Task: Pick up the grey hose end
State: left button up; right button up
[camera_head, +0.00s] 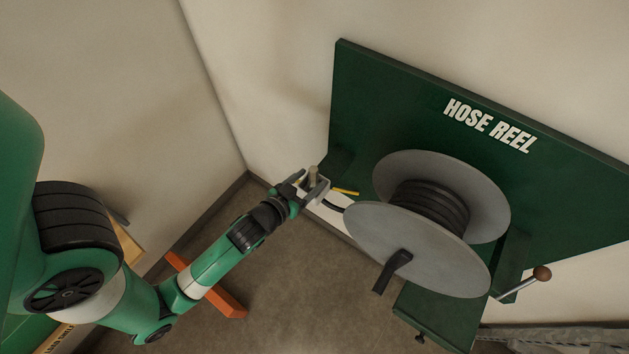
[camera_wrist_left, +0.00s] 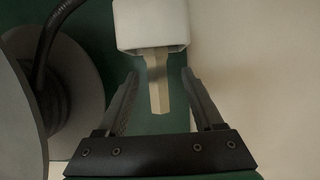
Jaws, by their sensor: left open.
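A pale grey-beige faceted stub, which looks like the grey hose end (camera_head: 313,175), stands at the left side of the hose reel in the head view. In the left wrist view the stub (camera_wrist_left: 159,96) sticks out of a white block (camera_wrist_left: 151,27). My left gripper (camera_head: 314,186) is open there, and its fingers (camera_wrist_left: 160,73) are on both sides of the stub with gaps visible. In the head view the fingers partly hide the stub and block. My right gripper is not in view.
The grey reel (camera_head: 393,240) with dark hose wound on it is right of my left gripper. A black hose length (camera_head: 332,205) and a yellow strip (camera_head: 345,192) lie between them. The green "HOSE REEL" board (camera_head: 400,110) stands behind. A crank handle (camera_head: 524,284) juts out at right.

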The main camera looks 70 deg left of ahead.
pick_arm(q)
jog(key=shift+b+x, duration=0.55)
jog(key=shift+x, duration=2.2)
jog(key=shift+d, duration=0.15)
grip_shut()
